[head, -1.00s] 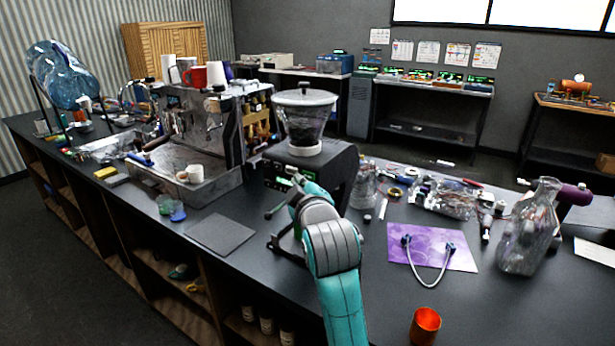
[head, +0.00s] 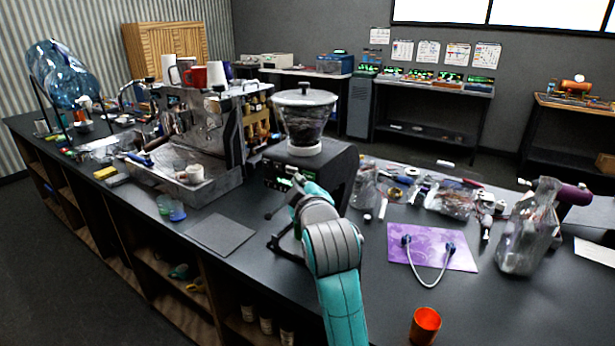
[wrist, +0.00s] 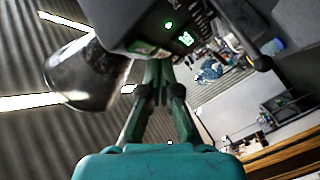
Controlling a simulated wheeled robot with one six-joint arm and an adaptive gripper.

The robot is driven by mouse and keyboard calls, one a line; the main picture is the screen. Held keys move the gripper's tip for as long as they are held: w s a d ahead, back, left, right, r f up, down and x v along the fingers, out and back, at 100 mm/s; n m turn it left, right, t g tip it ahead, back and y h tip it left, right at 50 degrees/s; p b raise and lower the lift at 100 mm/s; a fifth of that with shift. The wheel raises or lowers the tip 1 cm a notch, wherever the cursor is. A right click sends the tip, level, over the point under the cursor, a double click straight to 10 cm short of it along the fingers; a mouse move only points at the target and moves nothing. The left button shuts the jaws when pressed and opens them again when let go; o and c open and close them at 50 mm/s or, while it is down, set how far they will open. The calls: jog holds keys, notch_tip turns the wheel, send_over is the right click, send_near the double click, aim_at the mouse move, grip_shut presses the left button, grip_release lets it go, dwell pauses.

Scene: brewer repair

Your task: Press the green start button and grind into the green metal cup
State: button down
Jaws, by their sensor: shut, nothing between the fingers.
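The black coffee grinder (head: 335,168) stands on the counter with a clear hopper of dark beans. Its front panel shows a round green lit button (wrist: 168,25) and a green display (wrist: 186,38) in the wrist view. My gripper (wrist: 158,68) is shut and empty, its fingertips just below the panel in the wrist picture. I cannot tell whether they touch it. In the head view my teal arm hides part of the grinder's front.
The espresso machine (head: 205,135) is left of the grinder, and a dark mat (head: 220,234) lies in front. An orange cup (head: 425,324), purple mat (head: 462,255) and clear jug (head: 525,240) are to the right.

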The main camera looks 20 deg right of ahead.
jog(key=shift+w+d, duration=0.25)
jog(key=shift+d, duration=0.1)
jog(key=shift+w+d, duration=0.25)
jog(key=shift+d, duration=0.05)
dwell(0.8)
jog(key=shift+s+a, duration=0.1)
jog(key=shift+a, duration=0.05)
dwell(0.3)
jog(key=shift+s+a, duration=0.4)
jog(key=shift+a, duration=0.1)
jog(key=shift+a, duration=0.1)
jog(key=s+a, duration=0.1)
jog(key=a, duration=0.1)
jog(key=s+a, duration=0.1)
jog(key=s, duration=0.1)
jog(key=shift+a, duration=0.4)
dwell(0.6)
